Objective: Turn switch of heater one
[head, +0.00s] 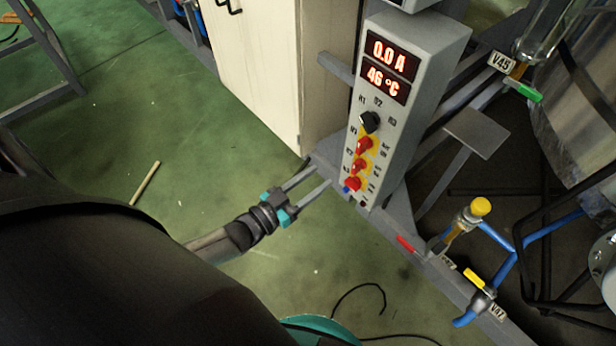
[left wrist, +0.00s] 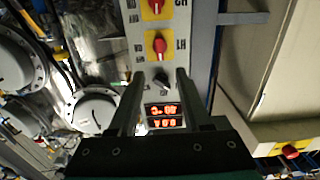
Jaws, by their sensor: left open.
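Below are a black knob (head: 369,122) and red switches on yellow plates: upper (head: 364,145), middle (head: 358,166) and lowest (head: 352,184). Their labels are too small to read surely. My left gripper (head: 319,175) is open and empty, its fingers pointing toward the box's lower left side. In the left wrist view, the black knob (left wrist: 161,80) shows between the fingertips (left wrist: 159,74), with a red switch (left wrist: 158,45) just beyond. Contact cannot be told.
A cream cabinet (head: 262,75) stands left of the box. Blue pipes with a yellow-handled valve (head: 474,278) and a red lever (head: 405,244) lie lower right. A stick (head: 145,183) and a black cable (head: 360,290) lie on the green floor, which is otherwise largely clear.

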